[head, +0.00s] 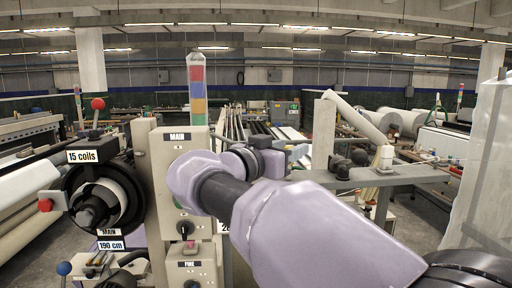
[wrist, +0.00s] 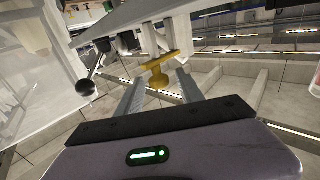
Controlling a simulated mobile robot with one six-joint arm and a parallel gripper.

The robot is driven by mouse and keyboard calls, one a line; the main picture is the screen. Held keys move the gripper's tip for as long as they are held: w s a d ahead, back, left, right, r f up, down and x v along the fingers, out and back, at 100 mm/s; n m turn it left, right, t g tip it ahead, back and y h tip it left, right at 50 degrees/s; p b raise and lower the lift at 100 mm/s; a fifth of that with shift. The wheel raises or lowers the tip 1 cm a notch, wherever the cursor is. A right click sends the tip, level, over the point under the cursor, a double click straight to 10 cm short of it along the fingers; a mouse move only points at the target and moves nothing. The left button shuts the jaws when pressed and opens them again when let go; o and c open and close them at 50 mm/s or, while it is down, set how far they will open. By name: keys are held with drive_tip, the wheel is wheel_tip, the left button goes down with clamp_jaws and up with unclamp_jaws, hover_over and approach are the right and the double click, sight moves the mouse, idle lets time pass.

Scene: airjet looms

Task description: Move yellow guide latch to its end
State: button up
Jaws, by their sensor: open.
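The yellow guide latch (wrist: 157,68) shows in the wrist view, a flat bar with a rounded tab pointing toward me. It sits under a long grey beam (wrist: 150,20). My gripper (wrist: 161,79) is open, with one grey finger on each side of the latch's tab. The tab appears between the fingertips, and I cannot tell whether either finger touches it. In the head view my arm covers the middle, and I cannot make out the latch or the fingers there.
A black ball-ended lever (wrist: 86,88) stands left of my fingers in the wrist view. In the head view, a beige control panel (head: 180,160) and a black coil unit (head: 100,195) stand at left. A grey rail (head: 400,176) with fittings runs at right.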

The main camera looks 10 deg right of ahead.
drive_tip(key=shift+w+d, duration=0.25)
clamp_jaws()
drive_tip(key=shift+f+b, duration=0.1)
drive_tip(key=shift+b, duration=0.2)
